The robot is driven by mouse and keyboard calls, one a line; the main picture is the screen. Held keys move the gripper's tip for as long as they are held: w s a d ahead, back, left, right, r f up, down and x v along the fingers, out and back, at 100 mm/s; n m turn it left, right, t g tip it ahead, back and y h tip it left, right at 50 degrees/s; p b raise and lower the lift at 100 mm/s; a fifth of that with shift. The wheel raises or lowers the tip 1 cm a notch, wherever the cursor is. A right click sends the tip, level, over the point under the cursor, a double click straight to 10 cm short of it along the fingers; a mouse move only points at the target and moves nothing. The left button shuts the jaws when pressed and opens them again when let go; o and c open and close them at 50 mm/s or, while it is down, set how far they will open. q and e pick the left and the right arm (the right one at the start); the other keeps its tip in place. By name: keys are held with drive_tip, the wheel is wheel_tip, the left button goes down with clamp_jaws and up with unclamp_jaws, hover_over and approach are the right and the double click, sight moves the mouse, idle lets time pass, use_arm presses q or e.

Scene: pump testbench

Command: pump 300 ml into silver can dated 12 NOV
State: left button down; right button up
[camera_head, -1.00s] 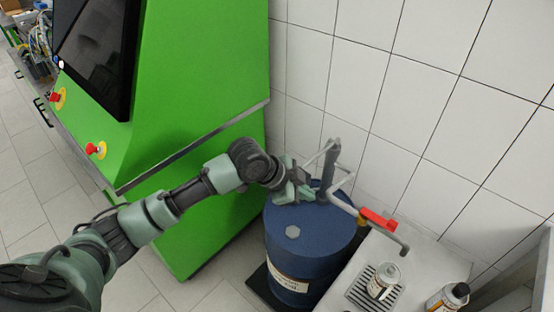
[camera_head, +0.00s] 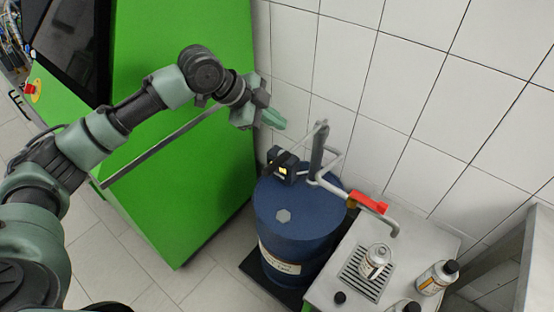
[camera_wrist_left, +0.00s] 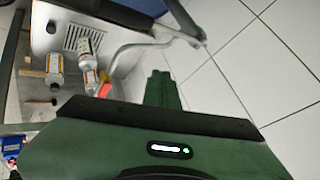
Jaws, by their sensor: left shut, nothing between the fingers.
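A blue drum (camera_head: 303,222) stands on the floor with a grey hand pump (camera_head: 316,155) on top. A small black box with a lit yellow display (camera_head: 283,170) sits beside the pump column. The dates on the cans are too small to read. My left gripper (camera_head: 274,121) is shut and empty, raised above and left of the pump, apart from it. In the left wrist view its fingers (camera_wrist_left: 160,88) are together. My right gripper is out of view.
More cans stand on the metal table (camera_head: 410,235): one with a black cap (camera_head: 438,277) at right and one cut off at the bottom edge (camera_head: 405,307). A green cabinet (camera_head: 175,190) is left; tiled wall behind.

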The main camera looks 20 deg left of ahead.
use_arm(q)
drive_tip(key=f+b, duration=0.1)
drive_tip(key=f, duration=0.1)
drive_tip(key=b, duration=0.6)
hover_over(275, 160)
wheel_tip(275, 160, down, 4)
drive_tip(key=shift+w+f, duration=0.1)
drive_tip(key=shift+f, duration=0.15)
drive_tip(key=shift+f+b, duration=0.45)
drive_tip(key=shift+f, duration=0.65)
drive_tip(key=shift+s+f, duration=0.2)
drive_tip(key=shift+f, duration=0.2)
idle(0.3)
